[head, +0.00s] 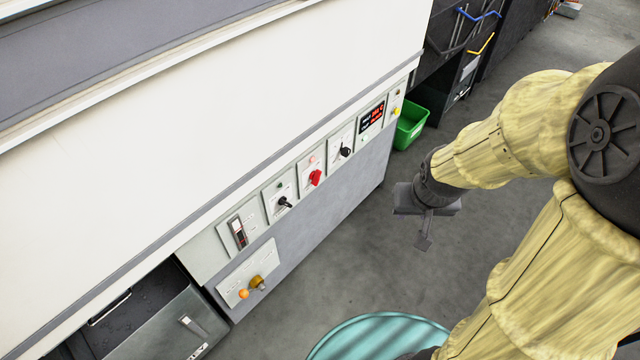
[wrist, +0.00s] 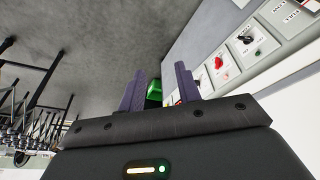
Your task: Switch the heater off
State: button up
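A row of controls runs along the front of the pale machine. The small labels are unreadable, so I cannot tell which control is the heater's. A red rotary knob (head: 315,177) sits below a reddish lamp and also shows in the wrist view (wrist: 218,62). A black knob (head: 285,203) is to its left, and another black knob (head: 345,152) to its right. A display (head: 372,115) with red digits is farther right. My gripper (head: 424,222) is right of the panel, apart from it. In the wrist view its two fingers (wrist: 160,82) stand apart with nothing between them.
A slide switch (head: 239,232) and a lower plate with an orange knob (head: 244,294) are at the panel's left. A green bin (head: 411,125) stands on the floor beyond the panel's right end.

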aim_at(319, 179)
jog(key=w+a+f+n+t+y+b, duration=0.2)
jog(key=w+f+t+b, duration=0.5)
jog(key=w+f+b, duration=1.2)
jog(key=w+a+f+n+y+b, duration=0.1)
jog(key=w+a+f+y+b, duration=0.1)
jog(key=f+y+b, duration=0.4)
jog(key=w+a+f+n+y+b, duration=0.1)
jog(key=w+a+f+y+b, duration=0.1)
jog(key=f+y+b, duration=0.4)
jog(key=shift+w+a+f+b, duration=0.35)
jog(key=shift+a+f+b, duration=0.5)
jog(key=shift+f, duration=0.1)
jog(key=b+x, duration=0.1)
jog(key=x, duration=0.4)
jog(key=b+x, duration=0.1)
jog(key=x, duration=0.5)
jog(key=r+b+x, duration=0.1)
jog(key=b+x, duration=0.1)
jog(key=x, duration=0.4)
jog(key=shift+w+a, duration=0.1)
jog(key=shift+w, duration=0.15)
